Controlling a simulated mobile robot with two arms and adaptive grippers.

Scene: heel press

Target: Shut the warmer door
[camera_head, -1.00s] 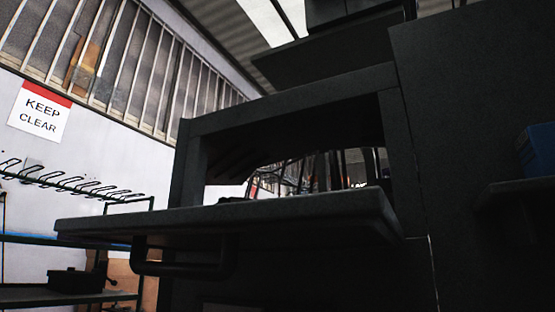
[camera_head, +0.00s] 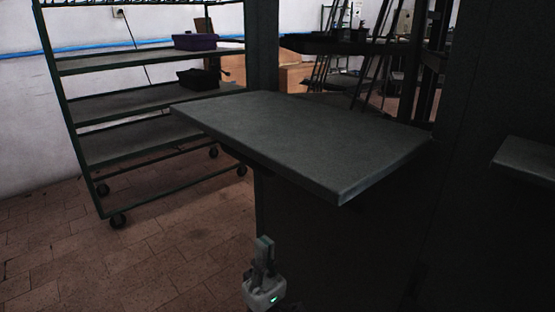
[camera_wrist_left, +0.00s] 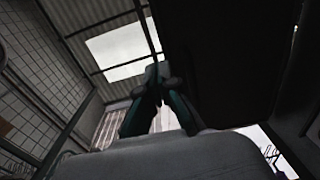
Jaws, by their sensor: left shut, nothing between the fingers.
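The warmer door (camera_head: 300,140) is a dark grey flat panel. It lies open, folded down and about level, with its top face showing in the head view. My left gripper (camera_head: 263,243) is below the door's front edge, apart from it, with its fingers pointing up. It is shut and empty. In the left wrist view the gripper fingers (camera_wrist_left: 154,74) come together, and a dark panel (camera_wrist_left: 225,50), probably the door's underside, is above and to the right. The door's handle is hidden in the head view. My right gripper is not in view.
A green wheeled shelf rack (camera_head: 150,103) with dark bins (camera_head: 198,78) stands at the left. The dark machine body (camera_head: 345,240) is below and right of the door. A small ledge (camera_head: 527,160) juts out at the right. The tiled floor (camera_head: 150,255) at front left is clear.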

